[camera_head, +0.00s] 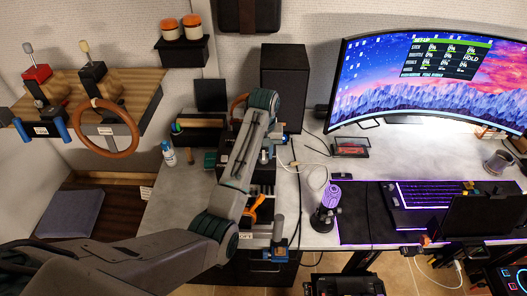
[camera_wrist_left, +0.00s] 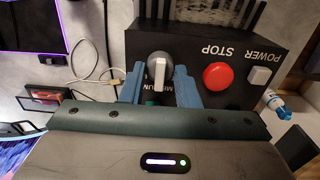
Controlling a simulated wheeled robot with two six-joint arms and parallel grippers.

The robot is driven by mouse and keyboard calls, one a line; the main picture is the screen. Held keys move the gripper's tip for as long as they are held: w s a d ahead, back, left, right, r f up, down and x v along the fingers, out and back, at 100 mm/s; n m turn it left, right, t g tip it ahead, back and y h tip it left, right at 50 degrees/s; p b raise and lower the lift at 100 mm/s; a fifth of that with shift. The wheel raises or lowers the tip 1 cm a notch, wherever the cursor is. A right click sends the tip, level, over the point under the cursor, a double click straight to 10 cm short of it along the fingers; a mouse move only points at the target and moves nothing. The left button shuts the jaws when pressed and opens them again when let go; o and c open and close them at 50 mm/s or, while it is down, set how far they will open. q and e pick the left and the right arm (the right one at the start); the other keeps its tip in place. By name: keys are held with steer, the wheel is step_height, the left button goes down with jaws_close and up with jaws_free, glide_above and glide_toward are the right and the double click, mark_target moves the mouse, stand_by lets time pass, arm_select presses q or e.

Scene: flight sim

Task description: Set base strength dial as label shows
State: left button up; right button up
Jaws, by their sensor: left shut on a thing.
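In the left wrist view a dark control box (camera_wrist_left: 240,50) shows a round grey dial (camera_wrist_left: 152,68) with a pale raised bar. My left gripper (camera_wrist_left: 159,86) has one blue finger on each side of the dial and is shut on it. Lettering below the dial is upside down and partly covered by the fingers. A red STOP button (camera_wrist_left: 217,76) and a white POWER button (camera_wrist_left: 260,76) sit beside the dial. In the head view my left arm hides most of the box, and only a little blue of the gripper (camera_head: 284,138) shows. My right gripper is not seen.
A purple microphone (camera_head: 330,198), a keyboard (camera_head: 430,194) and a curved monitor (camera_head: 432,80) stand right of my arm. A black speaker (camera_head: 283,85) is behind it. A white bottle (camera_head: 168,154) stands to the left. A pale cable (camera_wrist_left: 85,72) lies near the box.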

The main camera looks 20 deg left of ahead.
arm_select(q)
steer(key=n, duration=0.3)
steer(key=shift+n, duration=0.4)
steer(key=n, duration=0.2)
steer(key=shift+n, duration=0.4)
steer(key=n, duration=0.5)
steer(key=shift+n, duration=0.3)
steer(key=o, duration=1)
steer(key=shift+c, duration=0.2)
steer(key=shift+r, duration=0.1)
